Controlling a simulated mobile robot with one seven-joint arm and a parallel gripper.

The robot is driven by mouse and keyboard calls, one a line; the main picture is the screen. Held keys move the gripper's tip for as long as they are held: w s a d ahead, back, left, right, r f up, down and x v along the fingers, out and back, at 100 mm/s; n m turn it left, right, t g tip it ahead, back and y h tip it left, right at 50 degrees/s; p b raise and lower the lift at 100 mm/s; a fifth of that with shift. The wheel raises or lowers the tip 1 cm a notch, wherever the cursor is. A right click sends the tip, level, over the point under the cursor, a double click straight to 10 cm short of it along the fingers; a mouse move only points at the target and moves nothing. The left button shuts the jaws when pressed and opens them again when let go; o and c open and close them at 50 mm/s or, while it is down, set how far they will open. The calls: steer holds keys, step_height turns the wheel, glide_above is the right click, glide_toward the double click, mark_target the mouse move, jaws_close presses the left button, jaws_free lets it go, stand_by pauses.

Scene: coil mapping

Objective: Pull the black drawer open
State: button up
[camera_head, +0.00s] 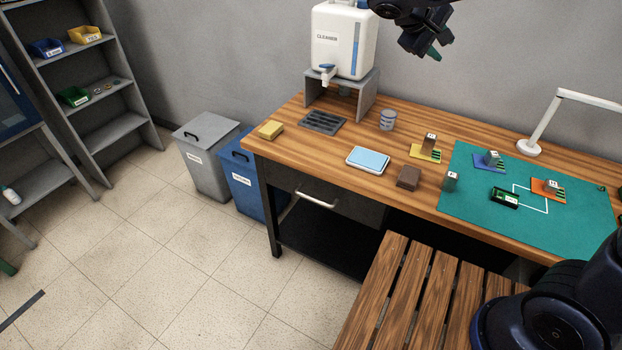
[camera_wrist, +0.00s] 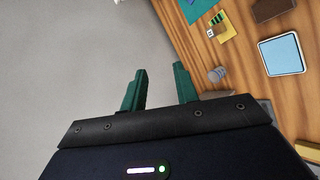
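The black drawer (camera_head: 342,206) sits under the left part of the wooden workbench, and its front looks closed. A pale bar handle (camera_head: 315,198) runs across its front. My gripper (camera_head: 433,53) is high at the top of the head view, above the back of the bench and far from the drawer. In the wrist view my gripper (camera_wrist: 160,88) has two green fingers standing apart with nothing between them. The drawer does not show in the wrist view.
The wooden bench top (camera_head: 285,135) bears a cleaner dispenser (camera_head: 343,40), a blue-topped tray (camera_head: 368,160) and a green mat (camera_head: 470,205). A slatted stool (camera_head: 390,305) stands right of the drawer. Grey (camera_head: 207,160) and blue (camera_head: 240,180) bins stand left. Floor before the drawer is clear.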

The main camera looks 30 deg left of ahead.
steer(key=s+a+f+n+t+y, duration=0.2)
steer(key=s+a+n+t+y, duration=0.1)
steer(key=s+a, duration=0.95)
steer(key=s+a+f+n+t+y, duration=0.1)
steer(key=s+a+n+t+y, duration=0.2)
steer(key=s+a, duration=0.9)
glide_toward(311, 198)
steer(key=f, duration=0.1)
steer(key=x, duration=1)
steer(key=shift+w+a+r, duration=0.15)
steer(key=shift+w+r, duration=0.05)
jaws_close()
